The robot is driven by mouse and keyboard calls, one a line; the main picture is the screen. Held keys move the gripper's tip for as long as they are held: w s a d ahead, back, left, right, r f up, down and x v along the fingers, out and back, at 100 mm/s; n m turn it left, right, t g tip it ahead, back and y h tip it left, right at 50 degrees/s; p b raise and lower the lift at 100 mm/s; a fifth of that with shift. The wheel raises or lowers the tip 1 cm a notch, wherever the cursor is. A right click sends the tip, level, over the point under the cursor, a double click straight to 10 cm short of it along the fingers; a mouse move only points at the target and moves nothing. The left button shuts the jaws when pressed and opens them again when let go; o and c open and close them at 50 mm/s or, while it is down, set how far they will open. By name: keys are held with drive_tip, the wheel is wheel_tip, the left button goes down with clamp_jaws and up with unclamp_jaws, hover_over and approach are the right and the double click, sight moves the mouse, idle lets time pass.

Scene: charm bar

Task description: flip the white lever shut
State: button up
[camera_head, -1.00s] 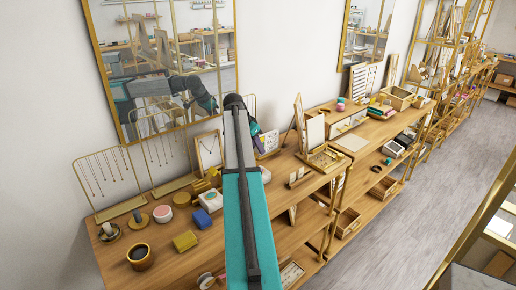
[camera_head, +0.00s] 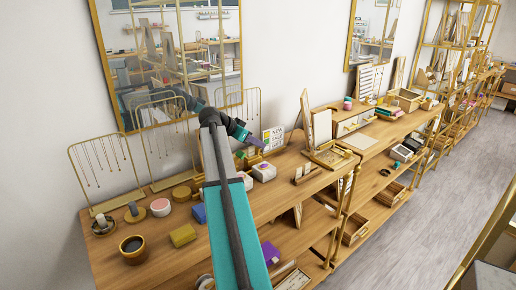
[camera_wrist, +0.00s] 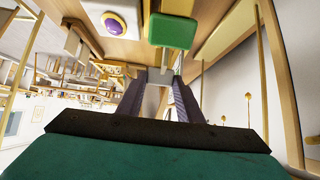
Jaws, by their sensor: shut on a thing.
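My gripper (camera_wrist: 160,88) is shut in the wrist view, with a pale grey-white piece (camera_wrist: 156,76) between its dark fingertips. This piece may be the white lever, but I cannot tell for certain. A green block (camera_wrist: 172,30) shows just beyond the fingertips. A white box with a round purple top (camera_wrist: 114,24) is to the left of it. In the head view my gripper (camera_head: 255,142) is small, above the back of the wooden shelf top. A white box (camera_head: 264,172) stands just below and right of it. The lever cannot be made out in the head view.
Necklace stands (camera_head: 105,170) are at the left back, against the wall and mirror. A sign (camera_head: 273,138) is behind. The shelf top right of my arm has free room.

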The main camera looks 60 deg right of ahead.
drive_tip(key=shift+w+a+f+g+h+b, duration=0.1)
drive_tip(key=shift+a+f+g+h+b, duration=0.35)
drive_tip(key=shift+b, duration=0.85)
drive_tip(key=shift+a+r+h, duration=0.15)
drive_tip(key=shift+r+h, duration=0.1)
drive_tip(key=o, duration=1.1)
drive_tip(key=shift+w+r, duration=0.1)
drive_tip(key=shift+r, duration=0.05)
drive_tip(key=b+v, duration=0.1)
drive_tip(key=v, duration=0.5)
drive_tip(key=b+v, duration=0.1)
drive_tip(key=v, duration=0.6)
drive_tip(key=shift+a+r+b, duration=0.1)
drive_tip(key=shift+a+b, duration=0.25)
drive_tip(key=shift+b, duration=0.05)
